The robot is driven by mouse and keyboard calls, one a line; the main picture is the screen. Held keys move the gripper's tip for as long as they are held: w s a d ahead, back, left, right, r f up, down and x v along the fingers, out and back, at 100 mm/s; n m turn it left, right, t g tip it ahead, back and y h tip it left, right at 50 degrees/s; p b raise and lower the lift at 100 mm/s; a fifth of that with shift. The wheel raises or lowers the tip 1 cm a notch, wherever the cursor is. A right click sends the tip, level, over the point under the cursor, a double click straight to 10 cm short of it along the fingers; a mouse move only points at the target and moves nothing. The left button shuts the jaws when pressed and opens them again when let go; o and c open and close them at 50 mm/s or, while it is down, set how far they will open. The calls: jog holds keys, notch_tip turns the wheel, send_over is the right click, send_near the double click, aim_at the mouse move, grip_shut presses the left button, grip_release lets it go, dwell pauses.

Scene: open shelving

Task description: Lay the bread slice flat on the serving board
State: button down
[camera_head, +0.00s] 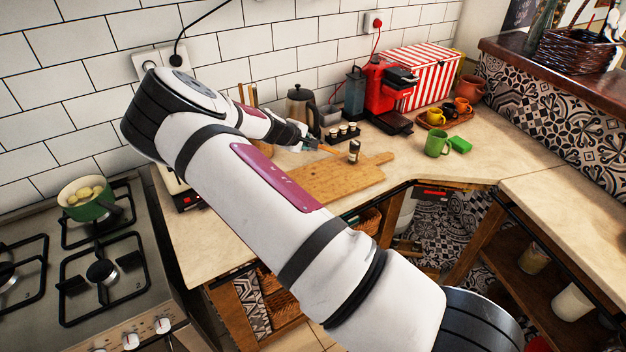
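The wooden serving board (345,180) lies on the counter, its handle pointing to the back right. My arm hides its left and near part. My gripper (312,146) is above the counter just behind the board's far edge, small in view and partly behind my arm. A thin tan-orange sliver (328,150) shows at its fingertips. It may be the edge of the bread slice, but it is too small to be sure. I cannot make out the finger gap. No other bread slice is visible.
A small dark-capped jar (354,151) stands at the board's far edge. Behind are a kettle (301,108), a rack of small jars (342,134) and a red coffee machine (384,92). A green mug (437,144) stands to the right. The stove (110,290) is at left.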

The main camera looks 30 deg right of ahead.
notch_tip(320, 180, down, 9)
jog(key=shift+b, duration=0.85)
jog(key=c, duration=1.8)
grip_release()
jog(key=shift+p+v, duration=1.4)
jog(key=shift+v, duration=2.6)
jog(key=r, duration=0.2)
jog(key=a+r+p, duration=0.1)
jog(key=r, duration=0.2)
jog(key=s+a+r+p, duration=0.1)
jog(key=r, duration=0.2)
